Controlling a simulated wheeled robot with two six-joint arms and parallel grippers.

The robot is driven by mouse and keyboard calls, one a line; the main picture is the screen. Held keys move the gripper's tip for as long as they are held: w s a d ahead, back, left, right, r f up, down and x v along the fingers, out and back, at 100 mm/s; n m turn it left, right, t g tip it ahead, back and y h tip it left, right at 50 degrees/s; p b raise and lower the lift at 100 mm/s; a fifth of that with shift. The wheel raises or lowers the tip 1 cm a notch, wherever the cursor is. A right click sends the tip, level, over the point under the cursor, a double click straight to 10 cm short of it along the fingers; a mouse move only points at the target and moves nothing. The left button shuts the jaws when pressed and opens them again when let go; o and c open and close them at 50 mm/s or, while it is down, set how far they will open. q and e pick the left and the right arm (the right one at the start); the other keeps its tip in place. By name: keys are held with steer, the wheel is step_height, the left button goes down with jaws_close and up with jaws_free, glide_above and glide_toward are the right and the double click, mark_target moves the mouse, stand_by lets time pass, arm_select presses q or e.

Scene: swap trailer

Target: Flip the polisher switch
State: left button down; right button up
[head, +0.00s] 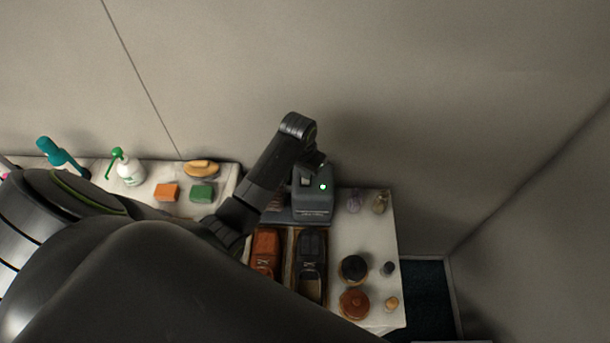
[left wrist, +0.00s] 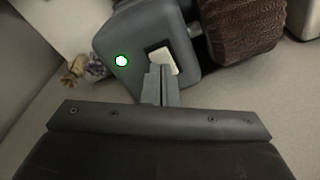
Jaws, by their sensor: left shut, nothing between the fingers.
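The polisher (head: 313,205) is a dark grey box at the back of the table, with a lit green lamp (head: 323,187) on its top. In the left wrist view the polisher (left wrist: 150,35) shows a white rocker switch (left wrist: 162,60) in a black recess beside the green lamp (left wrist: 121,60). My left gripper (head: 307,180) is over the polisher. In the left wrist view its shut fingers (left wrist: 161,80) are at the near edge of the switch and hide part of it. I cannot tell whether they touch it. My right gripper is not in view.
A brown shoe (head: 265,250) and a black shoe (head: 311,255) stand in front of the polisher. Jars and small bottles (head: 354,268) are on the right. A spray bottle (head: 130,172), sponges (head: 202,192) and a brush (head: 201,168) are on the left. A wall is close behind.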

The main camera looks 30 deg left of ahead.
mark_target(305, 181)
arm_select(q)
steer(key=shift+f+b, duration=0.4)
steer(key=shift+f, duration=0.5)
stand_by(0.7)
steer(key=shift+r, duration=0.1)
step_height(305, 181, up, 3)
steer(key=shift+f+p, duration=0.1)
steer(key=shift+p, duration=1.1)
steer(key=shift+r, duration=2.1)
steer(key=shift+f, duration=0.1)
